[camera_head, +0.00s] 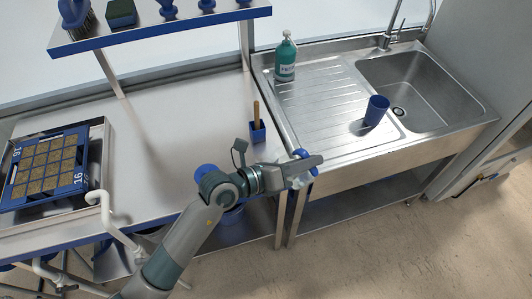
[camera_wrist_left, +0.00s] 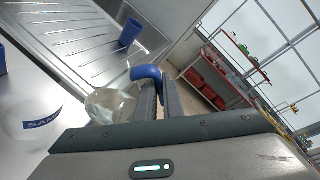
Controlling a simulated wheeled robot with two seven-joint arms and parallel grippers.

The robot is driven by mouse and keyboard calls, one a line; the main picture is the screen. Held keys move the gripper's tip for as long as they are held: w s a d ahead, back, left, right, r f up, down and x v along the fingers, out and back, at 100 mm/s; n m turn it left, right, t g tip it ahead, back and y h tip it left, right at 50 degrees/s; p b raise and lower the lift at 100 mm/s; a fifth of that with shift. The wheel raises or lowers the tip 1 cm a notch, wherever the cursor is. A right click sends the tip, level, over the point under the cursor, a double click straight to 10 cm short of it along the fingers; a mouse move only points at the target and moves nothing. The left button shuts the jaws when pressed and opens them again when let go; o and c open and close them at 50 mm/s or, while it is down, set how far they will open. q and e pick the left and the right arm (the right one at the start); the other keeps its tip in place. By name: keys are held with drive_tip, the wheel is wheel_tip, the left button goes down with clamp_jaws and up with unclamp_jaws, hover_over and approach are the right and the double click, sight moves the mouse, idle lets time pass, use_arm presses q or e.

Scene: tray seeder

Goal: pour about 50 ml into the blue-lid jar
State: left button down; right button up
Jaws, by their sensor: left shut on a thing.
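My left gripper (camera_head: 305,172) is shut on the blue handle of a clear jug. In the left wrist view the blue handle (camera_wrist_left: 147,72) sits between the fingers, and the clear jug body (camera_wrist_left: 108,104) shows just left of them. The jug's contents are hard to make out. A blue lid (camera_head: 205,170) shows on the bench behind my left arm; my arm hides what is around it. In the left wrist view a whitish jar (camera_wrist_left: 32,112) with a blue label reading "SAM" stands left of the jug. I cannot tell whether it is the blue-lid jar. My right gripper is out of view.
A blue holder (camera_head: 258,132) with a wooden stick stands near the bench's right edge. A blue cup (camera_head: 377,110) and a green bottle (camera_head: 286,57) stand on the draining board (camera_head: 325,95) beside the sink (camera_head: 420,85). A filled seed tray (camera_head: 45,165) lies left; mid-bench is clear.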

sight(303, 152)
use_arm(q)
drive_tip(key=shift+w+a+r+n+b, duration=0.25)
drive_tip(key=shift+r+n+b, duration=0.2)
drive_tip(key=shift+r, duration=0.2)
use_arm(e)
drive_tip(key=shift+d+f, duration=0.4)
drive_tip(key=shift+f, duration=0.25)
use_arm(q)
drive_tip(key=shift+w+a+r+n+h+b, duration=0.25)
drive_tip(key=shift+r+n+h+b, duration=0.1)
drive_tip(key=shift+h, duration=0.15)
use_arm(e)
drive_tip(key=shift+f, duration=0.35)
use_arm(q)
drive_tip(key=shift+w+a+r+b, duration=0.15)
drive_tip(key=shift+r+b, duration=0.1)
drive_tip(key=shift+b, duration=0.05)
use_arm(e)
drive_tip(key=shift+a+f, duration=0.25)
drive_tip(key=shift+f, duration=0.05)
use_arm(q)
drive_tip(key=shift+r+n, duration=0.1)
drive_tip(key=shift+n, duration=0.2)
drive_tip(key=shift+w+a, duration=0.1)
drive_tip(key=shift+a, duration=0.05)
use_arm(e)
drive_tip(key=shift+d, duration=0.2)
